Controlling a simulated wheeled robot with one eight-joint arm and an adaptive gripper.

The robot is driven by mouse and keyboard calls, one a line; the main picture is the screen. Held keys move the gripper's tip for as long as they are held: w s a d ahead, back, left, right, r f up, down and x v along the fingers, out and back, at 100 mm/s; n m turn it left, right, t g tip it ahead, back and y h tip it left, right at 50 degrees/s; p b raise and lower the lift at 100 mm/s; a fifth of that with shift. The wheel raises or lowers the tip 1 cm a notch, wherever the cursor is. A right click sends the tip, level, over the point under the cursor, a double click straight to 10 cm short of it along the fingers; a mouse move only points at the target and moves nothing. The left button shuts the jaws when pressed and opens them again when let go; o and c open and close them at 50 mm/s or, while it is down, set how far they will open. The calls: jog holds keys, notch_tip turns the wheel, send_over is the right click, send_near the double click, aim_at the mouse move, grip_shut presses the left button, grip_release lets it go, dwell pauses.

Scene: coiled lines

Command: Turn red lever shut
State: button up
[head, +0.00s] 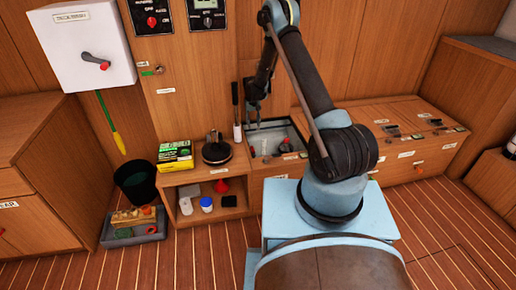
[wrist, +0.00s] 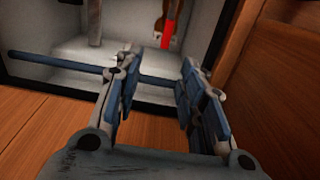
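In the head view my gripper (head: 253,108) is small and dark above the locker. The lever's pivot is not clear.
A blue bar (wrist: 50,65) crosses the compartment opening behind my fingers. A wooden panel (wrist: 275,80) stands close on the right. A white wall box (head: 85,40) has another red-ended handle (head: 103,66). A low shelf (head: 185,215) and grey tray (head: 135,232) stand left.

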aim_at(252, 149)
jog(key=f, duration=1.8)
jog(key=shift+a+f, duration=0.4)
